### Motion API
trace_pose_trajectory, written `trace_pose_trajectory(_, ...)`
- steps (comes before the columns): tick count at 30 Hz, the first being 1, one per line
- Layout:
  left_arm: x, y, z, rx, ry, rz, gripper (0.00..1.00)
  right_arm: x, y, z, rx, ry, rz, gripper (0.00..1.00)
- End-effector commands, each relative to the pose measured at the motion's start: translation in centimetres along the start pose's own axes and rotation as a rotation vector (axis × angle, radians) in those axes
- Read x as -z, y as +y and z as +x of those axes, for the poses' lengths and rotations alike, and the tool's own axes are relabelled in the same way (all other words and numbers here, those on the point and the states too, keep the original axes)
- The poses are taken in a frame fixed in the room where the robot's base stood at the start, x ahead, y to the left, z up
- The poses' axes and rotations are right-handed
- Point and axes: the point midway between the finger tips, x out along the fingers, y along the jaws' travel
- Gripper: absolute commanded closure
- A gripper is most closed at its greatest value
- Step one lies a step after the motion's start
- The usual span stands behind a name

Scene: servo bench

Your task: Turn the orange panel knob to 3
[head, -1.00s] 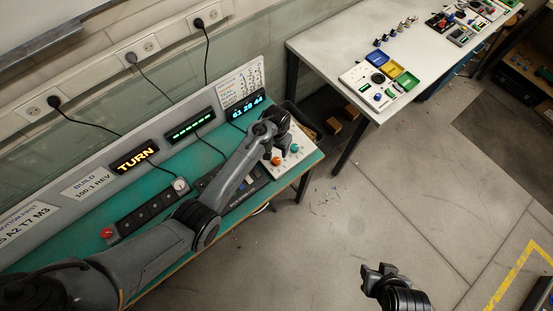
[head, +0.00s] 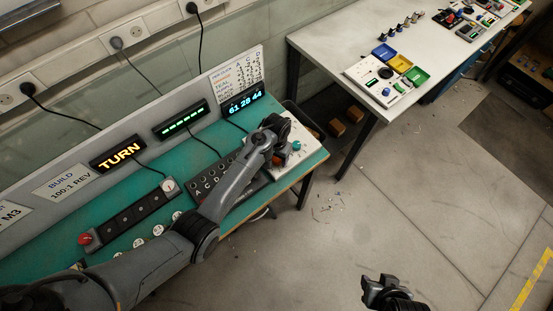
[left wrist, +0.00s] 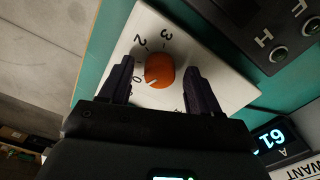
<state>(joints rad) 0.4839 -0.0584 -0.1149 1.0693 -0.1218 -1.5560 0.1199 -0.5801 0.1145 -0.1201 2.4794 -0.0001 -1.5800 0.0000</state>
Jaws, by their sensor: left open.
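The orange knob (left wrist: 159,70) sits on a white panel (left wrist: 215,85) printed with 0, 1, 2 and 3 around it. Its white pointer line faces the lower left in the left wrist view, near the 0. My left gripper (left wrist: 158,66) is open, with one finger on each side of the knob and a gap visible to each. In the head view my left gripper (head: 277,138) is over the panel (head: 303,157) and hides most of the orange knob (head: 276,160). My right gripper (head: 380,286) is low in the head view, far from the panel; its jaws are unclear.
A teal knob (head: 297,145) is on the same panel, close to my left gripper. A dark lettered switch box (head: 205,187) lies beside it. A lit TURN sign (head: 118,153) and a blue digit display (head: 243,99) stand behind. The floor right of the bench is mostly clear.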

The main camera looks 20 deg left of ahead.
Motion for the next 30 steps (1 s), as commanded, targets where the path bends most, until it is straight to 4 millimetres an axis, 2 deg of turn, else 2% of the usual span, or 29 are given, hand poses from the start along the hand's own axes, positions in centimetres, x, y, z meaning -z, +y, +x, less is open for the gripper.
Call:
trace_pose_trajectory(9, -0.01, 0.02, 0.12, 0.000, 0.000, 0.000, 0.37, -0.06, 0.11, 0.14, -0.004, 0.000, -0.005, 0.57)
trace_pose_trajectory(11, -0.01, 0.02, 0.13, 0.000, 0.000, 0.000, 0.45, -0.07, 0.16, 0.14, -0.005, 0.000, -0.007, 0.57)
trace_pose_trajectory(20, -0.01, 0.01, 0.13, 0.000, 0.000, 0.000, 0.91, -0.08, 0.22, 0.14, -0.007, 0.000, -0.009, 0.57)
trace_pose_trajectory(21, -0.01, 0.01, 0.13, 0.000, 0.000, 0.000, 0.93, -0.08, 0.22, 0.13, -0.007, 0.000, -0.009, 0.57)
trace_pose_trajectory(30, -0.02, -0.02, -0.04, 0.000, -0.001, 0.041, 0.93, 0.15, 0.14, -0.48, -0.004, 0.000, -0.005, 0.57)
